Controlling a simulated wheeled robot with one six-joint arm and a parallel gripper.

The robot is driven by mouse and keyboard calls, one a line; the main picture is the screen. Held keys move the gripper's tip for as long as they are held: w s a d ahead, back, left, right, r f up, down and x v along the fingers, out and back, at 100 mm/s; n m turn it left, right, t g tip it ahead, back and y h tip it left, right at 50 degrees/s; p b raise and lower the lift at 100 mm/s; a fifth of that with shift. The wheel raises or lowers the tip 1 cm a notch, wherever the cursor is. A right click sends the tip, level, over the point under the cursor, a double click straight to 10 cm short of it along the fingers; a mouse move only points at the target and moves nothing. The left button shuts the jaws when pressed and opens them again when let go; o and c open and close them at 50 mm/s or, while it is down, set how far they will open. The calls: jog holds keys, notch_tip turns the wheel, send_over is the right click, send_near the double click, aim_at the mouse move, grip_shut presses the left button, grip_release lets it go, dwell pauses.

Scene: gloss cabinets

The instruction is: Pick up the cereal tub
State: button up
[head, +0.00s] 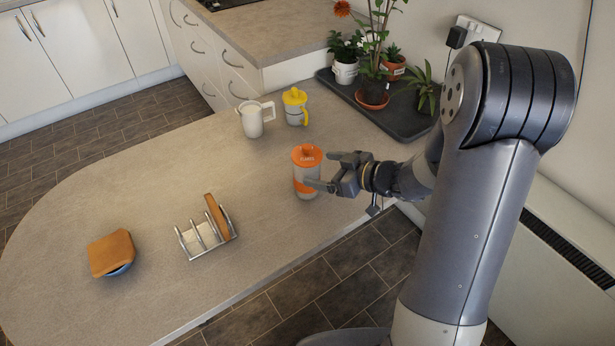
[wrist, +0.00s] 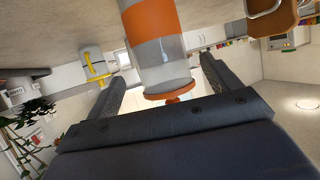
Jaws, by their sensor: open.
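The cereal tub (head: 306,172), a clear tub with an orange lid and an orange band, stands upright on the counter near its right edge. In the wrist view the tub (wrist: 153,30) appears upside down in the middle. My gripper (head: 319,169) comes in from the right at the tub's side, with its fingers apart. In the wrist view the gripper (wrist: 161,68) is open, with one finger seen on each side of the tub. The near finger overlaps the tub's lower right side in the head view. I cannot tell whether either finger touches it.
A white mug (head: 251,119) and a yellow-lidded cup (head: 296,106) stand behind the tub. A dark tray (head: 405,122) holds potted plants. A toast rack (head: 207,240) and a brown-topped blue dish (head: 111,253) sit at front left.

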aim_at(302, 192)
jog(key=x, duration=0.5)
jog(key=shift+w+a+r, duration=0.1)
jog(key=shift+a, duration=0.3)
jog(key=c, duration=1.2)
